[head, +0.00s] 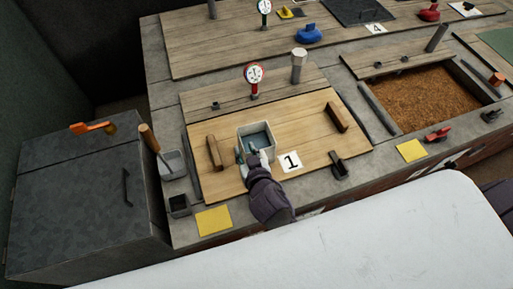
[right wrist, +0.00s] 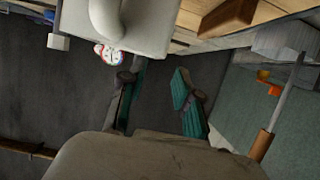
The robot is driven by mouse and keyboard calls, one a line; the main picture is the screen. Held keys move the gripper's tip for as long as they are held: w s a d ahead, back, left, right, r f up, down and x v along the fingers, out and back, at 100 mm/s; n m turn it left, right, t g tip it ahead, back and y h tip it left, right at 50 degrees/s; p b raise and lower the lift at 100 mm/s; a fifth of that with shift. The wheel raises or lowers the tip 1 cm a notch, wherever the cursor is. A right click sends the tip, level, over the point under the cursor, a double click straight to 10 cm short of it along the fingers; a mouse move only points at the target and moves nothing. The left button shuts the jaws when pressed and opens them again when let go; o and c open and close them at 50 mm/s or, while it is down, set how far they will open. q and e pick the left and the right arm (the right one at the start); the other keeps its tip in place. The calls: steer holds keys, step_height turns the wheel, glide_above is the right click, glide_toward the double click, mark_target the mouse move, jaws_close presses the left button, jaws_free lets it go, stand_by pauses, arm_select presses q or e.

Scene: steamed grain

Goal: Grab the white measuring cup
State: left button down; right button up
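The white measuring cup (head: 243,132) is a square, open-topped vessel with a bluish-grey inside, on the wooden board (head: 220,187) marked 1. In the right wrist view the white cup (right wrist: 150,25) with its curved handle (right wrist: 105,20) fills the top. My right gripper (head: 251,158) is at the cup's near side in the head view. In the right wrist view my right gripper (right wrist: 154,80) has its green-padded fingers apart, with nothing seen held between them. One finger overlaps the cup's lower edge; I cannot tell if they touch. My left gripper is not in view.
Wooden blocks (head: 214,153) (head: 337,117) flank the cup on the board. A red gauge (head: 254,74) stands behind. A grey container (head: 173,165) with a wooden-handled tool is left of the board. A bin of brown grain (head: 425,98) lies right. Yellow squares (head: 213,220) lie along the front.

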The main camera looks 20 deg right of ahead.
mark_target(241, 143)
steer(key=shift+p+x, duration=0.3)
steer(key=shift+x, duration=2.8)
steer(key=shift+s+f, duration=0.1)
steer(key=shift+f, duration=0.1)
jaws_close()
steer(key=shift+r, duration=0.15)
